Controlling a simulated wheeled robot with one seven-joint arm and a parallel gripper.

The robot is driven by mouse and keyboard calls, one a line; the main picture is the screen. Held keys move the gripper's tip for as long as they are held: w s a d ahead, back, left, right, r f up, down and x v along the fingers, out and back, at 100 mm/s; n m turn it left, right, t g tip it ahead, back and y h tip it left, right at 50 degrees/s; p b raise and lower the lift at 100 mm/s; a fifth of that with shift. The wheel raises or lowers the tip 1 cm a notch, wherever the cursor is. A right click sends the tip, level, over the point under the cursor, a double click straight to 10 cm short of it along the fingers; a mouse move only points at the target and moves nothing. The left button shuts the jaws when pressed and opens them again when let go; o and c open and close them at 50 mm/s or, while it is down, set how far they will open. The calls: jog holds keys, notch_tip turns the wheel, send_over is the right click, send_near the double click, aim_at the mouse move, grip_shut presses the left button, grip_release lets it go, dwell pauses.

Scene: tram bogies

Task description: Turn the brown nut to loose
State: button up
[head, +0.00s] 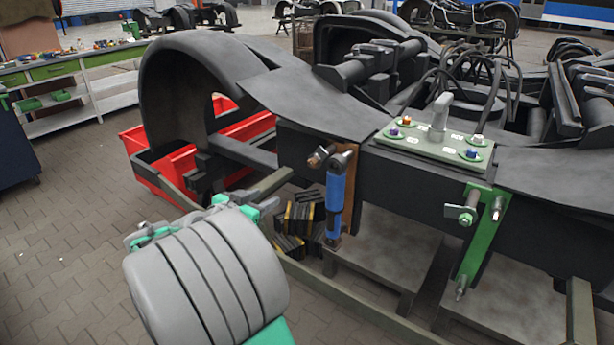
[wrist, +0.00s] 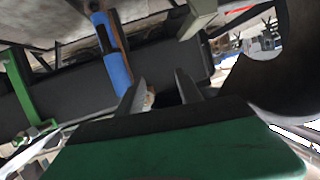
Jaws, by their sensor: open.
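The brown nut (head: 317,158) sits at the upper left of the brown bracket, beside the top of the blue damper (head: 336,192) on the dark bogie frame. In the wrist view a small brownish piece (wrist: 149,98) shows between my fingers, partly hidden; it seems to be the nut. My gripper (wrist: 160,92) is open, its two grey fingers pointing toward the frame. In the head view my gripper (head: 268,206) is low and left of the nut, apart from it, and partly hidden by my grey arm. The blue damper (wrist: 117,68) also shows left of the fingers.
A green plate (head: 435,146) with a grey handle and coloured nuts lies on top of the bogie. A green bracket (head: 483,230) with bolts hangs at the right. A red crate (head: 160,183) stands behind my arm. A workbench (head: 85,60) is at the far left. Open floor lies at the left.

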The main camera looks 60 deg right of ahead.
aim_at(310, 165)
jog(key=s+d+r+m+g+h, duration=0.1)
jog(key=s+d, duration=0.1)
jog(key=d, duration=0.2)
jog(key=s+d+r+m+g+h+p, duration=0.1)
jog(key=s+d+r, duration=0.1)
jog(key=d, duration=0.2)
jog(key=s+d+r+g+h, duration=0.1)
jog(key=s+d, duration=0.1)
jog(key=d, duration=0.2)
jog(key=shift+s+d+r+m, duration=0.2)
jog(key=shift+d+m, duration=0.05)
jog(key=shift+m, duration=0.15)
jog(key=shift+c, duration=0.5)
grip_shut()
